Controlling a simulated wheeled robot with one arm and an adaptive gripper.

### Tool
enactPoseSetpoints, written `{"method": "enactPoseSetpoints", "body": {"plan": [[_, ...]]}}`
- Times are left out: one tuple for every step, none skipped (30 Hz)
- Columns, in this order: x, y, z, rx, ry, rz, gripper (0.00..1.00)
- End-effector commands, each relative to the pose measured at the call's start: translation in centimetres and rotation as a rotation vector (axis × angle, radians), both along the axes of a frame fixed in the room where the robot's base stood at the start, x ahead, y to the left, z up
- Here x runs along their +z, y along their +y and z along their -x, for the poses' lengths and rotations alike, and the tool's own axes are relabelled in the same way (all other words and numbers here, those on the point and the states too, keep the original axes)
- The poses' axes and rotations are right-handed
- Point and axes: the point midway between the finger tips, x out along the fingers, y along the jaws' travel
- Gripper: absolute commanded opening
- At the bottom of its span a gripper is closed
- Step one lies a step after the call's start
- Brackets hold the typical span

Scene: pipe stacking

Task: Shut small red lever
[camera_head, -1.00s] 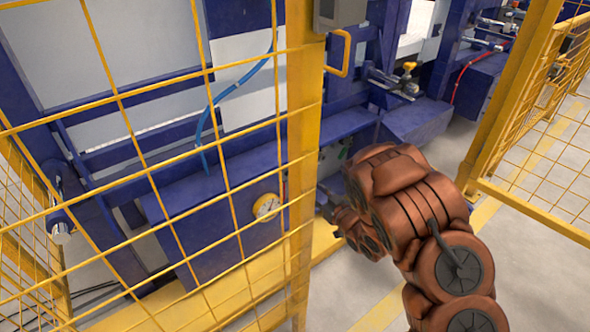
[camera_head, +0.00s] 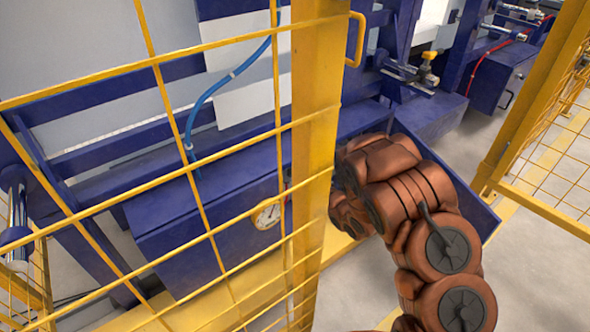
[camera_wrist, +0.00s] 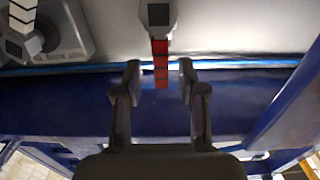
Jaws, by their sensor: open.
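The small red lever (camera_wrist: 161,62) shows in the wrist view. It hangs down from a grey fitting (camera_wrist: 158,14) at the top middle. My gripper (camera_wrist: 160,78) is open, with one finger on each side of the lever's lower end. A gap shows between the lever and each finger, and I cannot tell how deep the lever sits between them. In the head view the lever and my gripper are hidden behind my arm and the yellow fence post.
A yellow mesh fence with a thick post (camera_head: 316,130) stands just left of my arm. Blue machinery (camera_head: 215,225) with a round gauge (camera_head: 267,214) lies behind it. A yellow-topped valve (camera_head: 429,70) is farther back. Open floor lies at the lower right.

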Motion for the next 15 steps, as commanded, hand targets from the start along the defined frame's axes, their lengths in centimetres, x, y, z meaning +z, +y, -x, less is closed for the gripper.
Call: {"method": "enactPoseSetpoints", "body": {"plan": [[-0.2,0.5,-0.6,0.002,-0.002,0.0,0.41],[-0.1,0.7,-0.9,0.003,-0.004,-0.001,0.41],[-0.1,1.0,-1.2,0.004,-0.005,-0.001,0.41],[0.0,1.1,-1.4,0.004,-0.005,-0.001,0.41],[0.0,1.2,-1.6,0.004,-0.005,-0.001,0.41],[0.0,1.4,-1.7,0.004,-0.004,0.0,0.41],[0.0,1.4,-1.8,0.004,-0.003,0.001,0.41],[0.0,1.5,-1.8,0.004,-0.002,0.001,0.41],[0.0,1.5,-1.9,0.004,-0.001,0.0,0.41],[0.0,1.5,-1.9,0.004,-0.001,0.001,0.41],[0.0,1.5,-1.9,0.004,-0.001,0.001,0.41],[0.0,1.5,-1.9,0.004,-0.001,0.001,0.41],[0.0,1.5,-1.9,0.004,-0.001,0.001,0.41],[0.0,1.5,-1.8,0.004,-0.001,0.001,0.41],[0.0,1.5,-1.8,0.004,-0.001,0.001,0.38]]}}
